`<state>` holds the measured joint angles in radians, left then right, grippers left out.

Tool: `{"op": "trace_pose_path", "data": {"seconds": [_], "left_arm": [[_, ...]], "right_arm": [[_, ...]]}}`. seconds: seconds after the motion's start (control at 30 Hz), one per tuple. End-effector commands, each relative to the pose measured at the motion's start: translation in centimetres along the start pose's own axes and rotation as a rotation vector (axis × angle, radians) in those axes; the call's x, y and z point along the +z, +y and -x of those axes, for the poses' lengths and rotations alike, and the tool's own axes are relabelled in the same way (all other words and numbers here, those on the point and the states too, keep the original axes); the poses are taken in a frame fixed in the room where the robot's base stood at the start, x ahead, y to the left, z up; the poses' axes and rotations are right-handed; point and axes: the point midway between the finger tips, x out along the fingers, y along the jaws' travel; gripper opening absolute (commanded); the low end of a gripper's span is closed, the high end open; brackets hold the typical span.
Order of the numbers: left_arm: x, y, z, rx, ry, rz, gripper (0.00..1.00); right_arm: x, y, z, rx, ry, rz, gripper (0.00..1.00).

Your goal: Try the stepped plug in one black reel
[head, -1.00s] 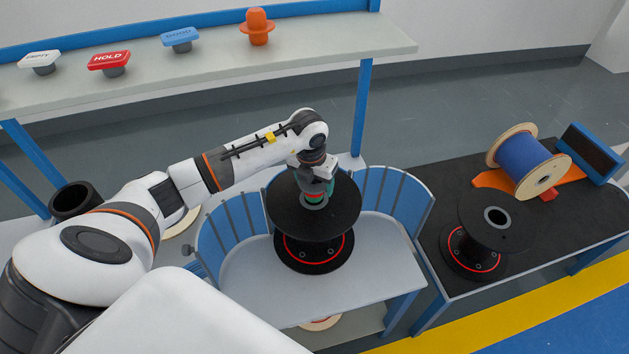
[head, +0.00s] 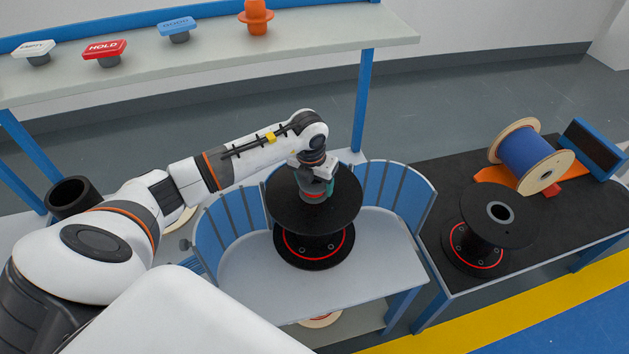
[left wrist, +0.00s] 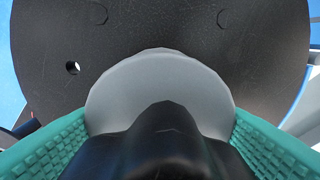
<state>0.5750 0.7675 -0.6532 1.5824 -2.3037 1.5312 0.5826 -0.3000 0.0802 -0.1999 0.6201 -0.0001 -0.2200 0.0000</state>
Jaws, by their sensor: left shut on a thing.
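The black reel (head: 337,217) with a red ring on its lower flange stands upright on the grey table, inside a curved blue slatted fence. My left gripper (head: 315,194) points down over the centre of its top flange. In the left wrist view, its green fingers are shut on the stepped plug (left wrist: 165,140), a dark rounded piece. A pale grey disc (left wrist: 160,78) shows behind it, against the black flange. The reel's bore and the plug's lower end are hidden, so I cannot tell how deep the plug sits. My right gripper is out of view.
A second black reel (head: 487,232) stands on the dark right-hand table, near a blue cable reel (head: 529,156) in an orange cradle. The shelf behind holds EMPTY, HOLD (head: 105,47) and GOOD markers and an orange flanged piece (head: 257,17). A black cup (head: 73,197) stands at left.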

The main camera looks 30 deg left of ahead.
Motion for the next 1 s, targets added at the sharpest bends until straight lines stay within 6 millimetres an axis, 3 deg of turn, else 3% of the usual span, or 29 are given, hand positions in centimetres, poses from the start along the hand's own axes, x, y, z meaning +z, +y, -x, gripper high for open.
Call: {"op": "trace_pose_path", "data": {"seconds": [0.17,0.2,0.33,0.67,0.77,1.0], "left_arm": [[0.1,0.0,-0.5,0.0,0.001,0.0,0.42],[0.0,0.0,-0.4,0.0,0.001,0.0,0.73],[0.0,0.0,-0.4,0.0,0.001,0.0,0.94],[0.0,0.0,-0.2,0.0,0.001,0.0,0.94],[0.0,0.0,0.8,-0.001,0.003,-0.001,0.94],[-0.1,-0.1,5.8,-0.001,0.006,-0.001,0.94]], "right_arm": [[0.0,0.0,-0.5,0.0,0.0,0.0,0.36],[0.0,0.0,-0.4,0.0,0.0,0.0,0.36],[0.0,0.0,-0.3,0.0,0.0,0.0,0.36],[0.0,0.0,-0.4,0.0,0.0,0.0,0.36],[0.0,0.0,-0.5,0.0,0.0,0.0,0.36],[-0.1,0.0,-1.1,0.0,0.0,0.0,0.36]]}}
